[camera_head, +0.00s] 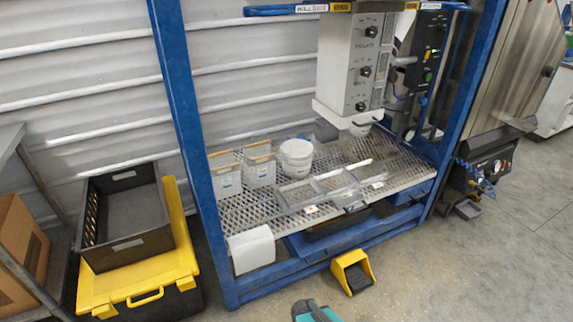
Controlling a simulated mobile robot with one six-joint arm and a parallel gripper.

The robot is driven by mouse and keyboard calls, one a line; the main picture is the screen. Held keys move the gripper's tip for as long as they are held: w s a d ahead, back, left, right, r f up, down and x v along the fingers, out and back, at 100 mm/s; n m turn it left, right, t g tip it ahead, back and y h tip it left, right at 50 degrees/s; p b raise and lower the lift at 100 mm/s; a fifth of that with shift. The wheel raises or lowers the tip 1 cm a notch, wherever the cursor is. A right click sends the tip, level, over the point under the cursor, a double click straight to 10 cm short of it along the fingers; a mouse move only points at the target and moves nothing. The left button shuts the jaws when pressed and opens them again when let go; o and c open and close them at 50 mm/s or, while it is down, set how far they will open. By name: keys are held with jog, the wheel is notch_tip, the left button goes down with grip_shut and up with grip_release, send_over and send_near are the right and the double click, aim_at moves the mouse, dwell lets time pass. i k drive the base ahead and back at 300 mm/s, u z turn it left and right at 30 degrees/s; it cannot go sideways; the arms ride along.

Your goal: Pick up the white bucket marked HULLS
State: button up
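A white round bucket (297,158) stands upright on the perforated metal shelf (240,212) of the blue-framed hopper station. It has a rim at the top, and any marking on it is too small to read. It is the only white round bucket I see on the shelf. My gripper's fingers do not show; only a grey and teal part of my arm shows at the bottom edge.
Two pale bags (260,165) stand left of the bucket. Clear trays (300,192) lie in front of it. The white hopper unit (352,65) hangs above right. A blue upright (185,110) bounds the left; a yellow pedal (353,271) sits on the floor.

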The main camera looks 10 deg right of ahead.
aim_at(297, 159)
jog(key=z, duration=0.3)
jog(key=i, duration=1.05)
jog(key=u, duration=0.3)
